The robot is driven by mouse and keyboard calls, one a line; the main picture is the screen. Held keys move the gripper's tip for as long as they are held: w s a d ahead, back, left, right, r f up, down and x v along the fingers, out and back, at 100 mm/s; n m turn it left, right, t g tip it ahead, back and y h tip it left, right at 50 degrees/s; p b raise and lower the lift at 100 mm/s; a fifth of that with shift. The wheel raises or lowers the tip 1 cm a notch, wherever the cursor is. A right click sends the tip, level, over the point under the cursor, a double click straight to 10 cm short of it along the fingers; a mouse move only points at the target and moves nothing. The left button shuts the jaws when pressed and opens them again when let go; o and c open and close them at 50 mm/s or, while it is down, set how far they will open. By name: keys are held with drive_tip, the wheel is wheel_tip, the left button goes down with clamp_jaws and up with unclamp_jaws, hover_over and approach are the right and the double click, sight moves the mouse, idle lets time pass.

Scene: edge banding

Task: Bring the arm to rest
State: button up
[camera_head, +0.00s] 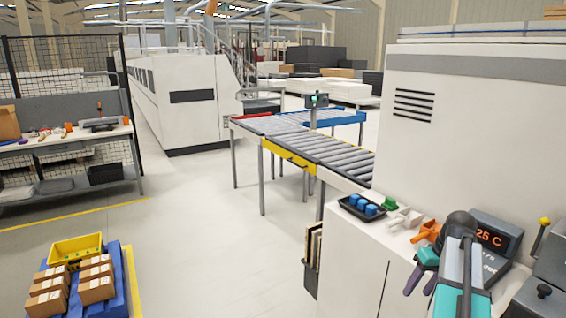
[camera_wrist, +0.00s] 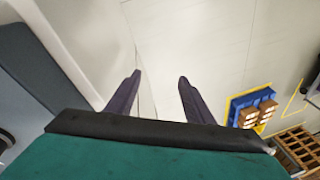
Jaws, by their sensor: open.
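My gripper (camera_head: 419,287) is at the lower right of the head view, at the end of my teal and dark arm. Its two dark purple fingers point down and to the left, beside the white cabinet top. In the wrist view my gripper (camera_wrist: 159,78) shows both fingers apart with only pale floor and a white panel edge behind the gap. Nothing is held between them.
Close by on the white cabinet are a black tray of blue pieces (camera_head: 362,207), an orange holder (camera_head: 427,232) and a display reading 25 C (camera_head: 492,237). A roller conveyor (camera_head: 320,150) stands behind. A blue pallet (camera_head: 115,290) with boxes stands lower left; open floor lies between.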

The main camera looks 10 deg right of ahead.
drive_tip(key=s+a+f+n+g+y, duration=0.1)
drive_tip(key=a+f+n+g, duration=0.15)
drive_tip(key=a+f, duration=1.15)
drive_tip(key=s+a+f+n+g, duration=0.1)
drive_tip(key=s+a+f+g, duration=0.15)
drive_tip(key=a+f, duration=1.05)
drive_tip(key=s+a+f+m+g+h, duration=0.1)
drive_tip(key=s+a+f, duration=0.5)
drive_tip(key=s+f, duration=0.3)
drive_tip(key=s+a+f+m+g+h, duration=0.1)
drive_tip(key=s+a+f+h, duration=0.1)
drive_tip(key=s+a+f, duration=0.4)
drive_tip(key=s+f, duration=0.4)
drive_tip(key=s, duration=0.2)
drive_tip(key=shift+g+b, duration=0.3)
drive_tip(key=shift+f, duration=0.1)
drive_tip(key=c, duration=0.4)
